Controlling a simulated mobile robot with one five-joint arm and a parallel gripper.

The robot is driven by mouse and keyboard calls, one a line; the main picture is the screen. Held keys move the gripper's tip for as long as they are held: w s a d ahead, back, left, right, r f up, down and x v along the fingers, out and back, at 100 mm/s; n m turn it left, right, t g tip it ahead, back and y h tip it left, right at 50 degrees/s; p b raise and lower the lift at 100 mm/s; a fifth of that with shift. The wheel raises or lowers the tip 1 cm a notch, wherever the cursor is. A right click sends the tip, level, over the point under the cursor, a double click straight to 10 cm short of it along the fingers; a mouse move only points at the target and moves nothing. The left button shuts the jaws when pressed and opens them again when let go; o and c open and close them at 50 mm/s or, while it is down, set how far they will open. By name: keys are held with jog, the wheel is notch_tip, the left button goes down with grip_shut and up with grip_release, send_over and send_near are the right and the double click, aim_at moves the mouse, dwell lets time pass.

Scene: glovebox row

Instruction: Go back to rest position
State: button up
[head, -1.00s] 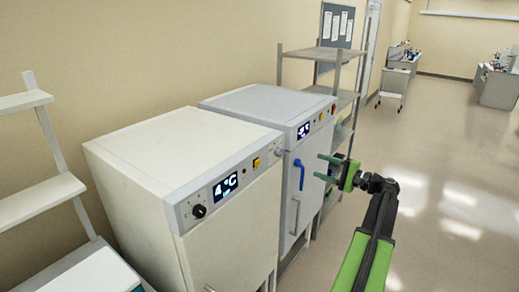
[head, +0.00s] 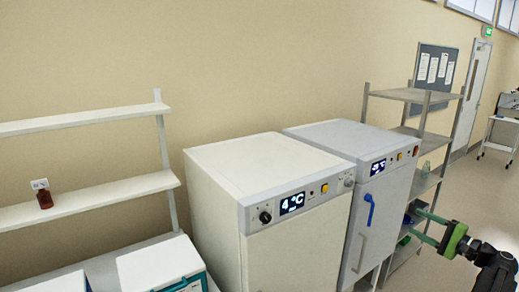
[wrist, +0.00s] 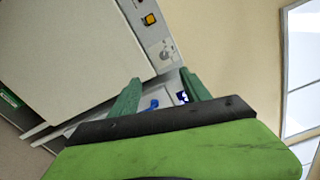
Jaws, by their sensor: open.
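My gripper (head: 427,227) is at the lower right of the head view, to the right of the grey cabinet with the blue handle. Its two green fingers are apart, with nothing between them. In the wrist view my gripper (wrist: 158,92) also shows open and empty, with the cabinet fronts beyond it. The arm behind it is partly cut off by the frame edge.
A cream cabinet (head: 265,165) with a 4 °C display stands left of the grey cabinet (head: 385,190). A metal rack (head: 430,97) stands behind my gripper. A white shelf (head: 90,195) holds a brown bottle (head: 45,199). Open floor (head: 460,205) lies at right.

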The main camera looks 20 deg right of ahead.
jog(key=w+a+f+n+g+y+b, duration=0.1)
jog(key=w+a+f+n+g, duration=0.2)
jog(key=w+a+f, duration=0.5)
jog(key=w+a+f+n+g+y+b, duration=0.1)
jog(key=w+a+f+n+g, duration=0.15)
jog(key=a, duration=0.95)
jog(key=w+a+f+n+g+y+b, duration=0.15)
jog(key=w+a+f+g, duration=0.35)
jog(key=a, duration=0.6)
jog(key=s+a+f+n+g+h+b, duration=0.1)
jog(key=s+a+f+n+g+h, duration=0.1)
jog(key=a+f, duration=0.3)
jog(key=s+a+f+n+g+h+b, duration=0.1)
jog(key=s+a+f+n+g+h, duration=0.1)
jog(key=a, duration=1.2)
jog(key=s+a+f+n+g+h+b, duration=0.1)
jog(key=s+a+f+n+g+h, duration=0.2)
jog(key=a+f+n, duration=0.4)
jog(key=a+h, duration=0.1)
jog(key=a, duration=0.1)
jog(key=shift+s+a+f, duration=0.35)
jog(key=shift+a, duration=0.05)
